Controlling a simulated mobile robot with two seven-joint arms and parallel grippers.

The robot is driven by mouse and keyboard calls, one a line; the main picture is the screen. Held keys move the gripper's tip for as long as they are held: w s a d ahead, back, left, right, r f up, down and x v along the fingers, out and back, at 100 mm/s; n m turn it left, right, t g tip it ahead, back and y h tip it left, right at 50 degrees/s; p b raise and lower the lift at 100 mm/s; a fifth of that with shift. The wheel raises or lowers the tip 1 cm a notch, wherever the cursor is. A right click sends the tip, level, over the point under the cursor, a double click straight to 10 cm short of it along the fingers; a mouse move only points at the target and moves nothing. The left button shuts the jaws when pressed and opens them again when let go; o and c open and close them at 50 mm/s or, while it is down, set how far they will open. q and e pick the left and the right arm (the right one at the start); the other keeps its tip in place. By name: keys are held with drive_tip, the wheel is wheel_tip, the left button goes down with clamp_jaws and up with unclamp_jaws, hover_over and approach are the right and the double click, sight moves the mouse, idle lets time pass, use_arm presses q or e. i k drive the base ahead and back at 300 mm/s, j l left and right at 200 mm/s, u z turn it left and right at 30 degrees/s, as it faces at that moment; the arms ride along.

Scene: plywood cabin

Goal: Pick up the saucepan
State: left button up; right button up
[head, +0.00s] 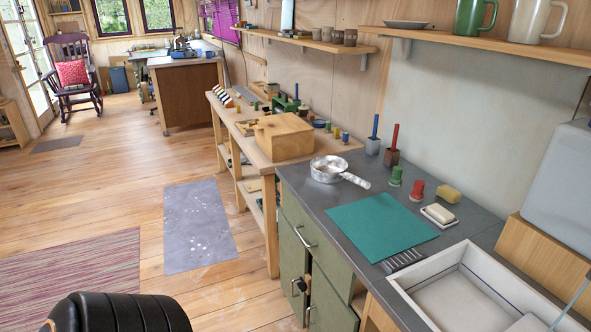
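The saucepan (328,170) is a small, light metal pan on the dark grey counter (312,198), near its far left corner. It stands upright, and its pale handle points to the right and toward me. No gripper touches it. Neither of my grippers can be made out in the head view.
A teal mat (382,226) lies nearer than the pan. Green (396,176) and red (416,190) small items and brush holders (392,155) stand to its right. A wooden box (284,137) sits behind on the workbench. A white sink (470,255) is at the near right.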

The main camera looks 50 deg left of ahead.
sight(326, 169)
drive_tip(key=u, duration=1.45)
drive_tip(key=i+j+z, duration=0.1)
drive_tip(key=z, duration=0.4)
drive_tip(key=i+j+z, duration=0.15)
drive_tip(key=j+z, duration=0.4)
drive_tip(key=j, duration=0.3)
drive_tip(key=i+j+z, duration=0.15)
drive_tip(key=j, duration=0.3)
drive_tip(key=j+z, duration=0.1)
drive_tip(key=j, duration=0.35)
drive_tip(key=i+j, duration=0.1)
drive_tip(key=j, duration=0.85)
drive_tip(key=i+j+z, duration=0.15)
drive_tip(key=j, duration=0.8)
